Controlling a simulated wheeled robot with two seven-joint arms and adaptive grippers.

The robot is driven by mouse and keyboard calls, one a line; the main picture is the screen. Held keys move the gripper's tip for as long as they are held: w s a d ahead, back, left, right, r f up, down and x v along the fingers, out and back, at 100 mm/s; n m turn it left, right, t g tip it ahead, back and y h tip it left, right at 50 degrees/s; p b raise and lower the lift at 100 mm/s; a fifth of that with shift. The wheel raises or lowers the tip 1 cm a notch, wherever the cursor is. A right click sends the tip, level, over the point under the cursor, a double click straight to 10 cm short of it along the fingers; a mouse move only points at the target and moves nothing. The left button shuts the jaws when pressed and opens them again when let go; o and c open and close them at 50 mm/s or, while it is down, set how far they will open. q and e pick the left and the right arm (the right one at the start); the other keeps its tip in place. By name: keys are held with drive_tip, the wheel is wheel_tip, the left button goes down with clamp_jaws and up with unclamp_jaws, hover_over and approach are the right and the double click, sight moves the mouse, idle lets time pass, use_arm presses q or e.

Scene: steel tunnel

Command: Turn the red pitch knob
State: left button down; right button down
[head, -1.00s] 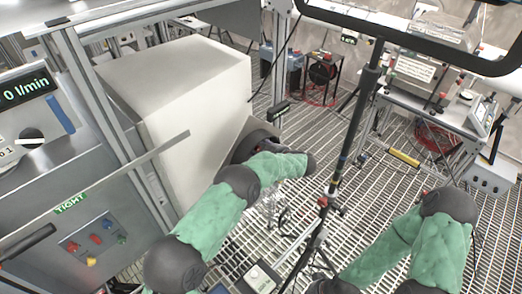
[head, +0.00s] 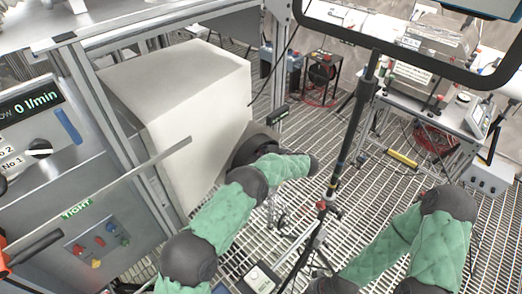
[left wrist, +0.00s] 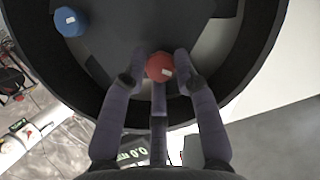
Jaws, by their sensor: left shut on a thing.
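In the left wrist view, a red knob (left wrist: 160,66) with a small white mark sits near the inner rim of a dark round housing (left wrist: 262,62). My left gripper (left wrist: 158,76) has its fingers around this knob, with a fingertip on each side, and is shut on it. A blue knob (left wrist: 69,21) sits in the same housing, to the upper left. In the head view my green left arm (head: 225,212) reaches toward a dark round part beside a white box; the fingers and the red knob cannot be made out there. My right gripper is out of view.
The large white box (head: 185,95) stands behind my left arm. A steel panel (head: 50,225) with several coloured knobs is at the left. A thin dark stand (head: 350,130) rises from the grated floor (head: 400,160) between my arms. A bench (head: 430,100) with equipment stands at the right.

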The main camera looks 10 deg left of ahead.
use_arm(q)
drive_tip(key=shift+f+m+g+y+p, duration=0.2)
drive_tip(key=shift+m+g+y+p, duration=0.15)
drive_tip(key=shift+m+g, duration=0.45)
drive_tip(key=shift+m, duration=0.3)
drive_tip(key=c, duration=1)
unclamp_jaws()
drive_tip(key=shift+r+t, duration=0.15)
drive_tip(key=shift+t, duration=0.15)
